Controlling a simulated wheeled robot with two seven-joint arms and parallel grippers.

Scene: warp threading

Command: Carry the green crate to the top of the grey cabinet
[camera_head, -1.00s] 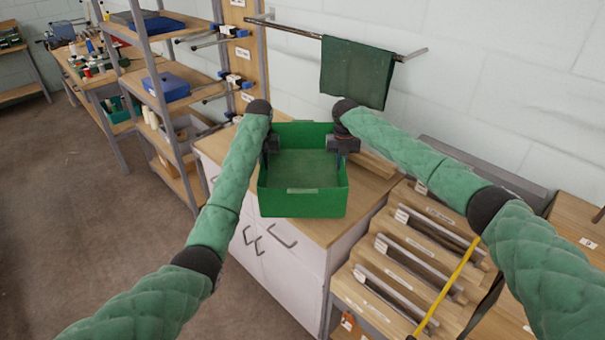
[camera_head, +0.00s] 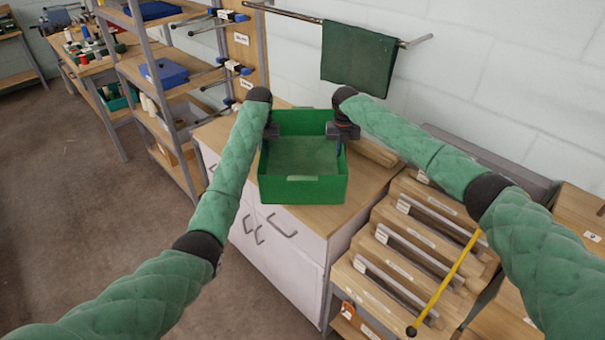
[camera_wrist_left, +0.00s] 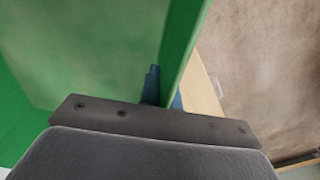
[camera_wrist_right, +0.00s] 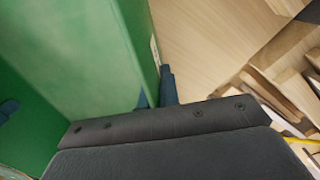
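The green crate (camera_head: 303,191) is empty and roughly level. It is held between my two grippers over the wooden top (camera_head: 352,200) of the pale grey cabinet (camera_head: 286,272). My left gripper (camera_head: 270,132) is shut on the crate's left wall, with a finger on the wall's inner side in the left wrist view (camera_wrist_left: 160,88). My right gripper (camera_head: 343,132) is shut on the right wall, also seen in the right wrist view (camera_wrist_right: 158,88).
A rack of wooden slats (camera_head: 420,235) with a yellow strip stands right of the cabinet. A shelf unit (camera_head: 165,75) with blue boxes is to the left. A dark green cloth (camera_head: 358,58) hangs on a wall rail behind. Bare floor (camera_head: 110,220) lies front left.

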